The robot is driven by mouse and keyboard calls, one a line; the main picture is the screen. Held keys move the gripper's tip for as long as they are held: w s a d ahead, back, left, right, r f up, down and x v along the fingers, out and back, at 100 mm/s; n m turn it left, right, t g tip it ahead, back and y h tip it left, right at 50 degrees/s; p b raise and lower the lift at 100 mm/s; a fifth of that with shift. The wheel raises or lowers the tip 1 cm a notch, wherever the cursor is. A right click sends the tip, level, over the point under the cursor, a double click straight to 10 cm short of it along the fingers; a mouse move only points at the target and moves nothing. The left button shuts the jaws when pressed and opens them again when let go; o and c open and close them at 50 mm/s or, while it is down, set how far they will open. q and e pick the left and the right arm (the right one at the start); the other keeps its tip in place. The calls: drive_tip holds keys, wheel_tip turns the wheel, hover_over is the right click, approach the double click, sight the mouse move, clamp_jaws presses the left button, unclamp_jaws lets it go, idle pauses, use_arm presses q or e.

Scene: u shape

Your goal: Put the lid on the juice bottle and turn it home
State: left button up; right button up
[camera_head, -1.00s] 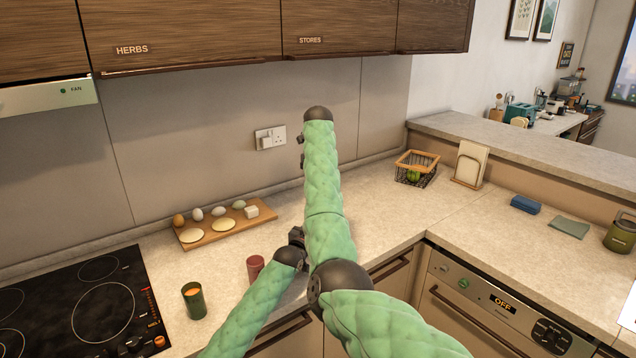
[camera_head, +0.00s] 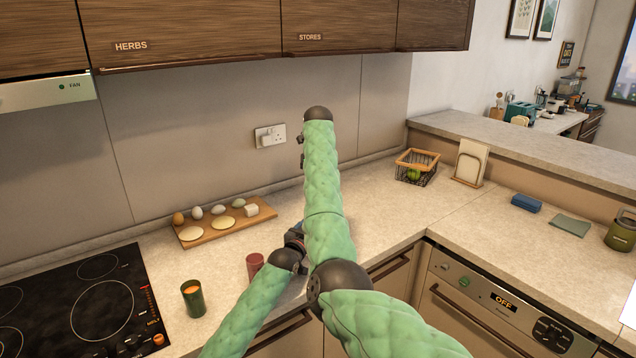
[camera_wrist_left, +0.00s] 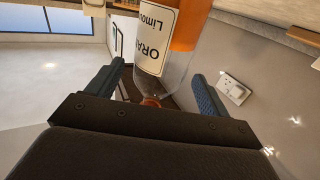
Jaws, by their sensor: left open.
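The juice bottle (camera_wrist_left: 178,62) shows in the left wrist view. It is clear with orange contents and a white label reading "ORA" and "Limou". Its narrow end points toward my left gripper, with a small orange-red part (camera_wrist_left: 151,101) there that I cannot identify for sure. My left gripper (camera_wrist_left: 157,74) is open, its fingers on either side of the bottle in the picture; I cannot tell if they touch it. In the head view the left gripper (camera_head: 295,239) is partly hidden, and the bottle is not visible. My right gripper is mostly hidden behind its forearm. I cannot make out the lid.
A red-brown cup (camera_head: 254,266) and a green cup (camera_head: 193,301) stand near the counter's front edge. A board (camera_head: 240,227) with eggs and other food lies behind them. The hob (camera_head: 70,312) is at left, a wire basket (camera_head: 431,176) at the back right corner.

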use_arm(q)
drive_tip(key=b+v, duration=0.1)
drive_tip(key=v, duration=0.3)
drive_tip(key=shift+f, duration=0.15)
use_arm(e)
drive_tip(key=shift+f, duration=0.8)
use_arm(q)
drive_tip(key=shift+s+a, duration=0.3)
drive_tip(key=shift+s, duration=0.35)
use_arm(e)
drive_tip(key=shift+f, duration=0.15)
drive_tip(key=shift+f, duration=0.1)
